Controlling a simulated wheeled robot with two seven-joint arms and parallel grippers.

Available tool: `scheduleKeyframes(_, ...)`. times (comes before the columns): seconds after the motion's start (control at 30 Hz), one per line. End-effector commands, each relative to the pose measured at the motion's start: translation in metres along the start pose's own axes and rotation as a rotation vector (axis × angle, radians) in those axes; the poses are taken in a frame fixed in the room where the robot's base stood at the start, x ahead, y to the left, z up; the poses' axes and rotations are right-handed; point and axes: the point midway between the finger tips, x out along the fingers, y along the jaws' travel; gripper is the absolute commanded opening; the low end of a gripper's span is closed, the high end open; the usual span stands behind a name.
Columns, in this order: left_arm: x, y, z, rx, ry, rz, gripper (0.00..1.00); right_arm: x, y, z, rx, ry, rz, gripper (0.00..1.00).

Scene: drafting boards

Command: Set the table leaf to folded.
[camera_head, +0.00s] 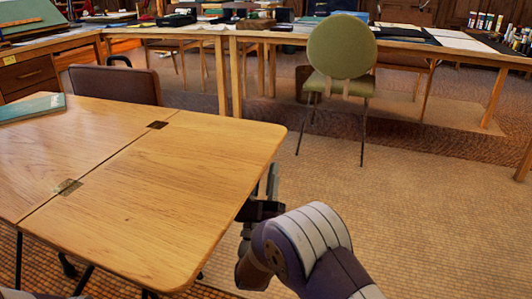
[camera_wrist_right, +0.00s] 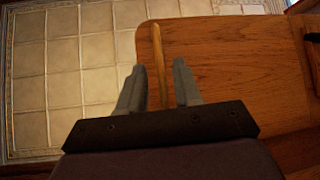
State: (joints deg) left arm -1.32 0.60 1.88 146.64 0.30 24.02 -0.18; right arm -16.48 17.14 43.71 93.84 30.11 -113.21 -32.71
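The table leaf (camera_head: 170,205) is the right part of the wooden table, out flat and about level with the fixed tabletop (camera_head: 50,150). A seam with two dark hinges (camera_head: 68,187) (camera_head: 157,125) joins them. My right gripper (camera_head: 263,185) is at the leaf's right edge; the leaf hides part of it. In the right wrist view the fingers of my right gripper (camera_wrist_right: 159,75) are apart, with the leaf's rim (camera_wrist_right: 158,50) showing between them. I cannot tell whether they touch it. My left gripper is not in view.
A green board (camera_head: 30,107) lies on the tabletop's far left. A brown chair (camera_head: 115,84) stands behind the table and a green chair (camera_head: 342,60) farther back right. Long desks (camera_head: 235,40) line the back. The carpet (camera_head: 420,220) right of the leaf is clear.

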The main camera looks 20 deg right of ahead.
Motion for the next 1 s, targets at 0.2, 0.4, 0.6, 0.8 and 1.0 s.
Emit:
scheduleKeyframes(0.2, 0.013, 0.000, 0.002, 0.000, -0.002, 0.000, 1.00, 0.025, 0.000, 0.004, -0.001, -0.002, 0.000, 0.34)
scheduleKeyframes(0.4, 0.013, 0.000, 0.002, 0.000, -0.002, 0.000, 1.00, 0.032, -0.001, 0.002, -0.001, -0.002, -0.002, 0.34)
scheduleKeyframes(0.6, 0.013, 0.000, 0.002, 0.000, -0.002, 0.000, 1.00, 0.032, -0.001, 0.002, -0.001, -0.002, -0.002, 0.17)
scheduleKeyframes(0.8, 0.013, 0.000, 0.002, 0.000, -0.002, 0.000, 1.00, 0.032, -0.001, 0.002, -0.001, -0.002, -0.003, 0.00)
scheduleKeyframes(1.0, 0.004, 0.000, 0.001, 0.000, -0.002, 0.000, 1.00, 0.041, 0.000, -0.002, -0.013, -0.003, -0.014, 0.00)
